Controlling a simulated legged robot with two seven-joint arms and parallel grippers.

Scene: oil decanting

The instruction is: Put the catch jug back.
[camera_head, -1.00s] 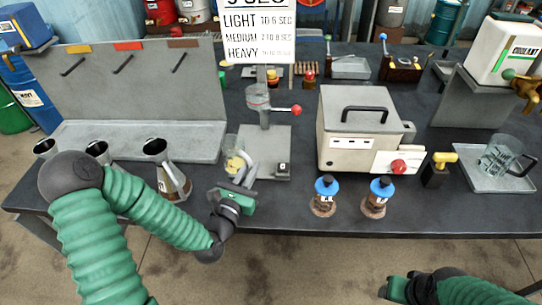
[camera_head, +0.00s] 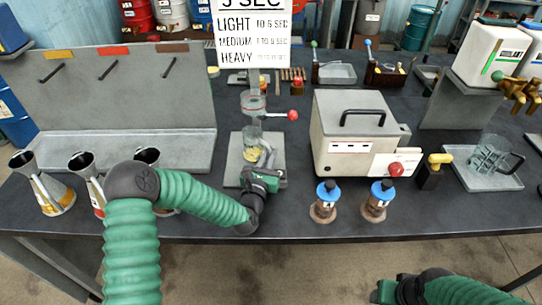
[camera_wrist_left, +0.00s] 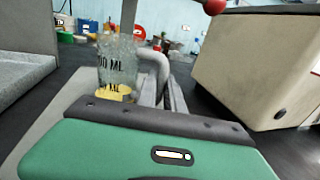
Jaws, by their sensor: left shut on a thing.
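The catch jug (camera_head: 251,143) is clear, with a little yellow liquid at the bottom. It stands upright over the grey base plate (camera_head: 277,141) of the stand, under the ringed clear cup (camera_head: 252,104). I cannot tell whether it touches the plate. My left gripper (camera_head: 265,162) is shut on the jug's grey handle, in front and to the right. In the left wrist view the jug (camera_wrist_left: 117,62) shows ML marks and its curved handle (camera_wrist_left: 158,62) between the jaws. My right gripper (camera_head: 384,290) is low at the front edge, its jaws unclear.
A beige box machine (camera_head: 345,135) stands right of the stand, with two blue-capped bottles (camera_head: 326,200) in front. Another clear jug (camera_head: 490,155) sits on a tray (camera_head: 474,180) at the right. Metal cups (camera_head: 40,185) stand at the left, partly behind my left arm.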

